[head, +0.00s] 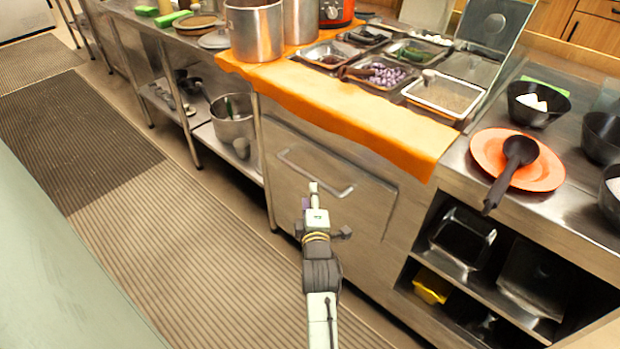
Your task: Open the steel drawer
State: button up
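The steel drawer (366,213) is in the front of the steel counter, below the orange cloth, in the middle of the head view. Its front looks flush with the counter, so it appears shut. Its bar handle (300,172) runs across the upper part of the front. My gripper (313,188) is in front of the drawer, close to the right part of the handle in the picture. Whether it touches the handle cannot be told. The fingers are small here, and their opening is not clear.
An orange cloth (350,115) hangs over the counter edge above the drawer. Open shelves (480,270) with trays are at the right. A lower steel shelf (215,140) with a pot is at the left. The ribbed floor mat (190,245) before the counter is clear.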

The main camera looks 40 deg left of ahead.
aim_at(310, 175)
jog(key=p+x, duration=0.1)
jog(key=x, duration=0.8)
jog(key=shift+c, duration=0.2)
grip_shut()
dwell(0.5)
